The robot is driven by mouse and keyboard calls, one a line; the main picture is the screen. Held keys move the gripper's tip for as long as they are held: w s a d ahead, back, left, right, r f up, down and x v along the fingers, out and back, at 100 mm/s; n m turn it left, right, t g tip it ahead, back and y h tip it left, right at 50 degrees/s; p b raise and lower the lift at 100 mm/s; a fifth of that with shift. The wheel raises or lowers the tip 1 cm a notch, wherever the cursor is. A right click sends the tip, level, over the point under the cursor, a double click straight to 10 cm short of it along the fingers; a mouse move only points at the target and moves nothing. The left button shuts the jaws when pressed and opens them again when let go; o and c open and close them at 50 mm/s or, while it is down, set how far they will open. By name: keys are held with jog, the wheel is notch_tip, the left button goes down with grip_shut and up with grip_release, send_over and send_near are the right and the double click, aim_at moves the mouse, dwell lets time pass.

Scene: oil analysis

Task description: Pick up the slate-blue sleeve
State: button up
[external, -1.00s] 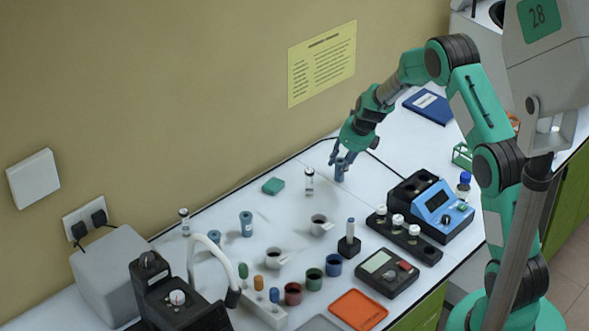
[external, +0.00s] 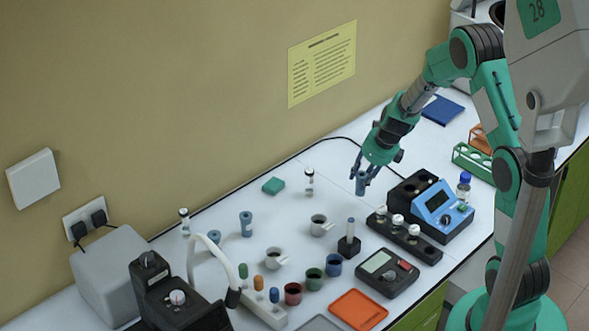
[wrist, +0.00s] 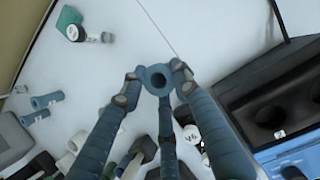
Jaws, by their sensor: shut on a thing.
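The slate-blue sleeve (external: 361,186) is a short hollow tube. It is held upright between the fingers of my gripper (external: 361,174), which is shut on it. In the wrist view the sleeve (wrist: 158,79) shows its open top ring between the fingertips of my gripper (wrist: 159,78). The fingers hide part of its sides. It appears above the white bench, left of the blue and black instrument; its exact height is hard to tell.
The black and blue instrument (external: 436,206) stands close to the right, with a row of capped vials (external: 398,221) in front. The bench behind my gripper is mostly clear.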

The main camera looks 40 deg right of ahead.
jog(key=shift+s+a+r, duration=0.1)
jog(key=shift+s+a, duration=0.15)
jog(key=shift+s, duration=0.45)
jog(key=shift+s+a+r, duration=0.1)
jog(key=shift+s+a, duration=0.1)
jog(key=shift+s, duration=0.5)
notch_tip(320, 180, up, 5)
jog(key=shift+w+r, duration=0.1)
jog(key=w+a+n+g+y+b, duration=0.15)
jog(key=a+n, duration=0.55)
jog(key=a, duration=1.5)
jog(key=shift+y, duration=0.45)
jog(key=shift+s+a+f+b, duration=0.15)
jog(key=shift+f, duration=1.1)
jog(key=shift+s+a+f+b, duration=0.1)
jog(key=shift+f+b, duration=0.05)
jog(key=shift+f, duration=1.1)
